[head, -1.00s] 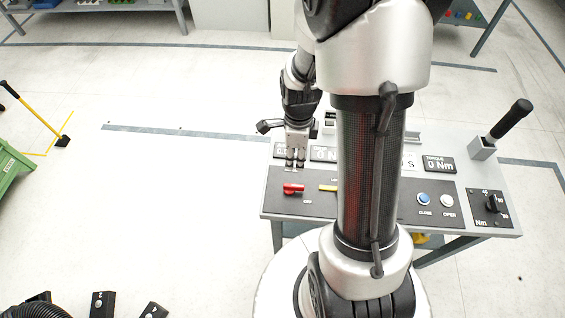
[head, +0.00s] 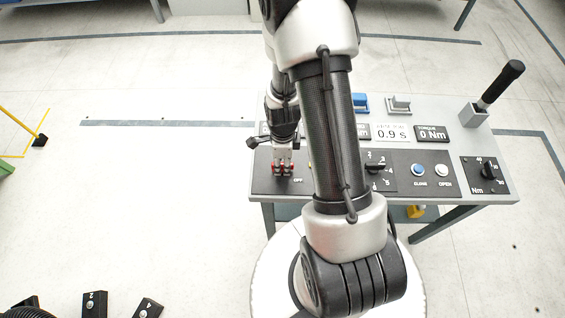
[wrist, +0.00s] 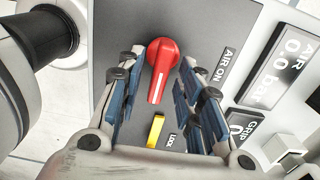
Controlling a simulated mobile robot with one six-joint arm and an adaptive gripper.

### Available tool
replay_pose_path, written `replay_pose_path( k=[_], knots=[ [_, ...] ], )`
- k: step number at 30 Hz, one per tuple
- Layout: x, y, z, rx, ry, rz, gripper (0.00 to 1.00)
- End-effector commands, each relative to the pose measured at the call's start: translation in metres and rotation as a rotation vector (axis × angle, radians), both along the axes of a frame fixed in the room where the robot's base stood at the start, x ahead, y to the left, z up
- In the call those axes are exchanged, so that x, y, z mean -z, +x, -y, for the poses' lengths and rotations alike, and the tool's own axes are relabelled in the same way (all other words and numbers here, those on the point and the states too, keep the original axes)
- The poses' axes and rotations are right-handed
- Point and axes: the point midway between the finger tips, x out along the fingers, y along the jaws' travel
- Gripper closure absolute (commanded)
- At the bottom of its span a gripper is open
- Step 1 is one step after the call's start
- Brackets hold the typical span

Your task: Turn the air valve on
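The air valve is a red handle (wrist: 160,72) with a white line, on the dark panel in the wrist view. The AIR ON label (wrist: 223,64) lies to its right, and its line points down the picture, toward my wrist. My gripper (wrist: 161,62) is open, with one finger on each side of the red handle and small gaps showing. In the head view my gripper (head: 283,169) is down at the panel's left end and mostly covers the handle. The AIR display (wrist: 285,68) reads 0.0 bar.
A yellow lock lever (wrist: 156,131) stands close to the handle, between my fingers nearer the palm. The panel also carries a black selector knob (head: 375,167), a blue CLOSE button (head: 418,170) and a white OPEN button (head: 442,171). A black-handled lever (head: 500,82) rises at the bench's right.

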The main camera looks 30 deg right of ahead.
Motion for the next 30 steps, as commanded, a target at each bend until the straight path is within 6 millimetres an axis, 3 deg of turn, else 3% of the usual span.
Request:
replay_pose_path(
  k=[8, 22, 30],
  knots=[
    [0.0005, 0.0002, 0.0001, 0.000, 0.000, 0.000, 0.68],
    [0.0003, 0.0001, 0.0001, 0.000, 0.000, 0.000, 0.99],
    [0.0003, 0.0001, 0.0001, -0.002, 0.000, 0.000, 1.00]
  ],
)
